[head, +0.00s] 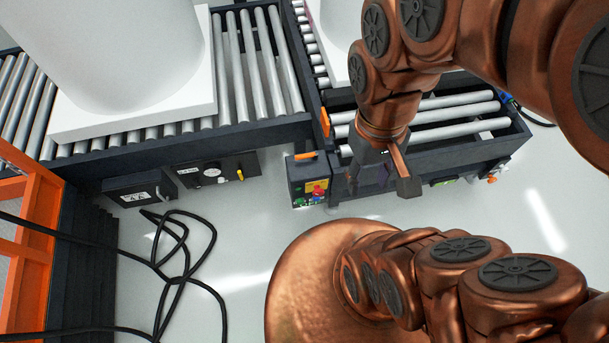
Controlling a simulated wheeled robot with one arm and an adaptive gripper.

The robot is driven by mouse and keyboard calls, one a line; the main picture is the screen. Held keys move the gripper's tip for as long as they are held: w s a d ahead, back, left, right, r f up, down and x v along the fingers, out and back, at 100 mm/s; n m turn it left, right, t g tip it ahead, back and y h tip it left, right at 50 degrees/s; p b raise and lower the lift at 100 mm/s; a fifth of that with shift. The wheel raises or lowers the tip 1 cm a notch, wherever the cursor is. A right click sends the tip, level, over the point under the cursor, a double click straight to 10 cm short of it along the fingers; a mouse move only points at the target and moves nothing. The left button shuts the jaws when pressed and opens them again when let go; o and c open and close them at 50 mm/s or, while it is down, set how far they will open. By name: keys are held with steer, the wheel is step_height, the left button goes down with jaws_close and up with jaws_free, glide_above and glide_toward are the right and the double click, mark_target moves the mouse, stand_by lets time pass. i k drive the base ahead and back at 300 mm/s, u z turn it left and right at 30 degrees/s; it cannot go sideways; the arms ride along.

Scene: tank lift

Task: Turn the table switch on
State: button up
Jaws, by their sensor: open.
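Which fitting is the table switch, I cannot tell for sure. A dark control box (298,170) stands at the corner between the two roller tables. Its face has a yellow panel with a red knob (317,190) and small green and blue buttons below. Another dark panel (215,175) under the left roller table (150,140) carries a white dial and a small yellow lever (240,174). My gripper (380,188) is open and empty, pointing down in front of the right roller table (450,150), just right of the control box and apart from the red knob.
A large white tank on a white base (180,122) rests on the left rollers. Black cables (185,250) lie looped on the floor at left, beside an orange frame (35,220). An orange lever (325,122) stands at the right table's corner. Pale floor is clear below the control box.

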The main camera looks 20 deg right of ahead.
mark_target(318, 192)
steer(key=z, duration=2.15)
steer(key=k, duration=1.45)
steer(key=u, duration=2.05)
steer(key=i, duration=0.5)
